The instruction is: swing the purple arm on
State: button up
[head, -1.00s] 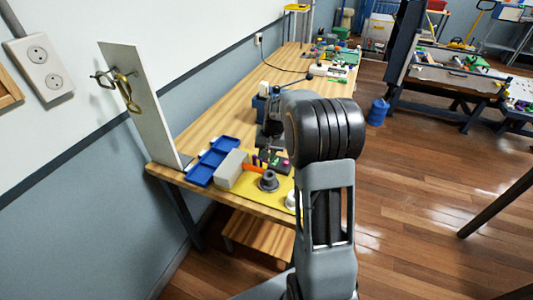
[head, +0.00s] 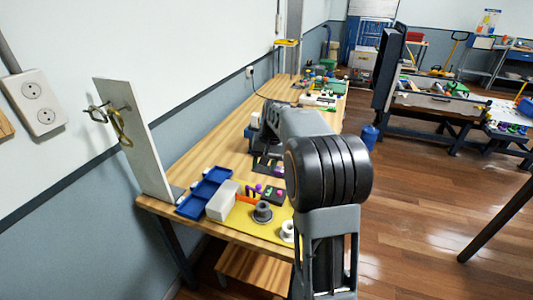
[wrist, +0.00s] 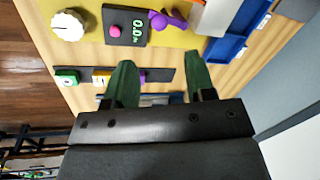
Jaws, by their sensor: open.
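In the wrist view, a purple arm-like piece (wrist: 168,20) lies by the yellow mat, beside a dark box with a pink button and a green readout (wrist: 125,22). A dark strip (wrist: 155,74) below it carries a green, a yellow and a purple block (wrist: 142,76); the purple block is partly hidden by a finger. My gripper (wrist: 160,66) is open, its two green fingers over the strip, with nothing seen held between them. In the head view, small purple pieces (head: 258,188) show near the mat, and my arm hides part of the bench. Which purple piece swings is unclear.
A blue tray (head: 205,190) and a pale block (head: 222,201) stand at the bench's left. A white upright panel with brass hooks (head: 135,140) rises at the bench corner. A white dial (wrist: 68,26) and a grey spool (head: 263,212) stand on the yellow mat (head: 240,219).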

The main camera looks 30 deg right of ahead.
jog(key=shift+s+d+r, duration=0.1)
jog(key=shift+d+r, duration=0.1)
jog(key=shift+r, duration=0.9)
jog(key=shift+s+d+r, duration=0.1)
jog(key=shift+d+r, duration=0.05)
jog(key=shift+r, duration=0.95)
